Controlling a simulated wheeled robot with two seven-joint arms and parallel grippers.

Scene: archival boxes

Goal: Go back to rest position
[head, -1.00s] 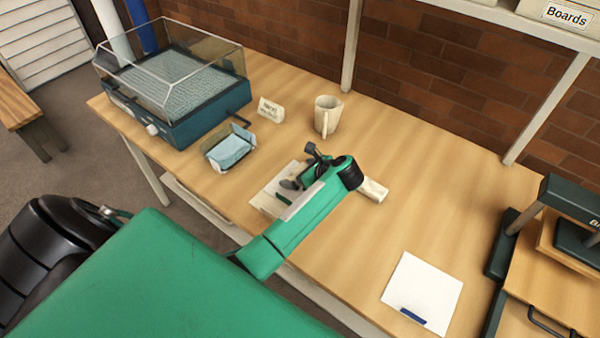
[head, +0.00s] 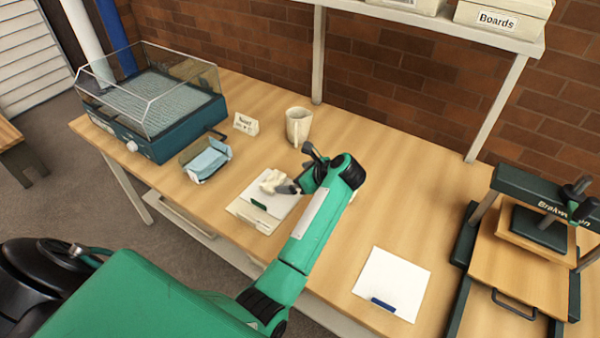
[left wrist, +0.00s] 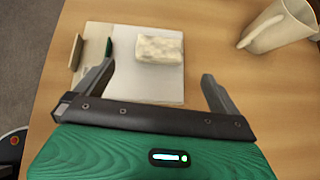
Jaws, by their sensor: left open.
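My left gripper (head: 297,170) is over the middle of the bench in the head view, beside a white board. In the left wrist view its two fingers (left wrist: 158,70) are spread wide with nothing held between them. A pale, crumpled-looking block (left wrist: 160,49) lies on the white board (left wrist: 150,92), just beyond the fingers. In the head view the block (head: 273,181) is partly hidden by a finger. The board (head: 250,214) has a small dark green piece at its edge. My right gripper is not in view.
A cream mug (head: 298,125) stands behind my gripper. A clear-lidded teal box (head: 150,135), a blue-lined tray (head: 207,160) and a small sign (head: 246,124) are to the left. A white sheet (head: 392,283) and a press (head: 525,235) are to the right. A shelf (head: 440,28) hangs above.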

